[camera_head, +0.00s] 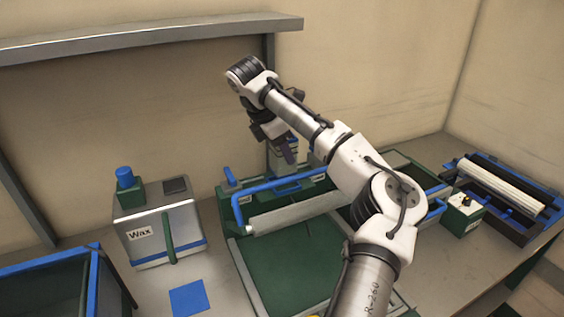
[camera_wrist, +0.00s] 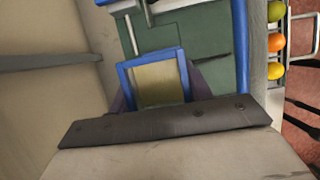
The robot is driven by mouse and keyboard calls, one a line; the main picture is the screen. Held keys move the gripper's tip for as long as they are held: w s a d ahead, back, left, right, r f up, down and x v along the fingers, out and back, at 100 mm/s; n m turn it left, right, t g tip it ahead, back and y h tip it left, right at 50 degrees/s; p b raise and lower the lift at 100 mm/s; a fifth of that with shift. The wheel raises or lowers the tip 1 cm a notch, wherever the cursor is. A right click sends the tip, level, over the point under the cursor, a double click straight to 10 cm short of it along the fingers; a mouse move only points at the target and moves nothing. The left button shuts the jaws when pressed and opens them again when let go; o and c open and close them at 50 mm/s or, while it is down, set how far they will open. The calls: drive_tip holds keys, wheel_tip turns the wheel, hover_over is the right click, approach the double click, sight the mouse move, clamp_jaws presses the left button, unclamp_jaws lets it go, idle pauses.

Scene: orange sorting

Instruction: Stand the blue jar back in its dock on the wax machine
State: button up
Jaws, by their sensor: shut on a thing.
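The wax machine (camera_head: 158,232) is a grey box marked "Wax" at the left of the head view. A blue cylinder that looks like the blue jar (camera_head: 124,177) stands upright in a green holder (camera_head: 128,198) at its top left corner. My gripper (camera_head: 290,153) is to the right of the wax machine, over the back of the green machine. In the wrist view its purple fingers flank a square blue-rimmed thing (camera_wrist: 153,57) with a tan inside. The gripper appears shut on it. My arm and the steep angle hide much of the held thing.
The green machine (camera_head: 285,268) with blue rails fills the middle of the table. A blue crate (camera_head: 98,285) is at the lower left, and a blue square (camera_head: 188,298) lies before the wax machine. A grey shelf (camera_head: 150,38) runs along the wall.

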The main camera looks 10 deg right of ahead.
sight(282, 163)
drive_tip(key=shift+f+p, duration=0.35)
drive_tip(key=shift+f, duration=1.95)
drive_tip(key=o, duration=1.2)
drive_tip(key=shift+r, duration=0.15)
drive_tip(key=b+v, duration=0.2)
drive_tip(key=v, duration=1)
